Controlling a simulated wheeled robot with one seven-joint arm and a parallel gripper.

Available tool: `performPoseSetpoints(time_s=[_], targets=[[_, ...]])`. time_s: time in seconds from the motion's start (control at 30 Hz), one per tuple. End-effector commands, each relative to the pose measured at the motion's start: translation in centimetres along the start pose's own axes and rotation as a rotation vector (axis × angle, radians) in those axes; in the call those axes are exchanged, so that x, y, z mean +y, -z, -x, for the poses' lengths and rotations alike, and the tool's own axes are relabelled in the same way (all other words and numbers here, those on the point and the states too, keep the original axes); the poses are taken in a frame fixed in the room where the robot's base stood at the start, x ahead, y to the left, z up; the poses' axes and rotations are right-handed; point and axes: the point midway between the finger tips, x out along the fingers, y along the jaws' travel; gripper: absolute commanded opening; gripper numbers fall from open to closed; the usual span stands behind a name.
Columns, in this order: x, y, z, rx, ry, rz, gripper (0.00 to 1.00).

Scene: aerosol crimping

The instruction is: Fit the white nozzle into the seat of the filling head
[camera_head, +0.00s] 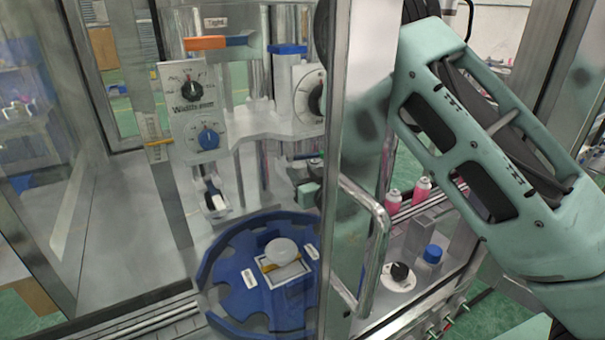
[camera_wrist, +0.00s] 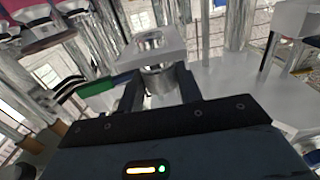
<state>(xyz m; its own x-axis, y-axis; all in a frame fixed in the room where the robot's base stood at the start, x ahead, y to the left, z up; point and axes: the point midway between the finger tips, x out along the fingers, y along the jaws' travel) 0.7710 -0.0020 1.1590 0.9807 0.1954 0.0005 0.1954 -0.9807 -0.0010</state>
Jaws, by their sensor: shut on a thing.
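In the wrist view, my gripper (camera_wrist: 159,82) is shut on a pale, shiny cylindrical piece, which I take to be the white nozzle (camera_wrist: 160,80). A white square block with a shiny round part in its top, perhaps the filling head's seat (camera_wrist: 128,58), is right beyond the fingertips. The nozzle's far end overlaps this block in the picture. I cannot tell whether it is inside, touching or just in front of it. In the head view, the door post hides my gripper and the nozzle.
The head view shows a metal door post with a handle (camera_head: 378,240) before my arm. A blue star wheel (camera_head: 225,272) carries a white round piece (camera_head: 282,251). A dial panel (camera_head: 193,105) stands behind. Pink cans (camera_head: 392,201) stand at right. A green block (camera_wrist: 96,87) is left of my fingers.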

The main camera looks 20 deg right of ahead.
Motion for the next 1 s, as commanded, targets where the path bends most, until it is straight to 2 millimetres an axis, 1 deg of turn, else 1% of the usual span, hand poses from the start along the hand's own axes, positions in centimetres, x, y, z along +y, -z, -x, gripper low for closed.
performPoseSetpoints(time_s=[0.6,0.9,0.93,0.97,1.0], targets=[[0.01,-1.02,-0.01,0.001,0.0,0.0,0.09],[0.02,-1.01,-0.01,0.001,0.0,0.0,0.09],[0.02,-1.01,-0.01,0.001,0.0,0.0,0.38],[0.02,-1.01,-0.01,0.001,0.0,0.0,0.46],[0.01,-1.01,-0.01,0.001,0.0,0.0,0.57]])
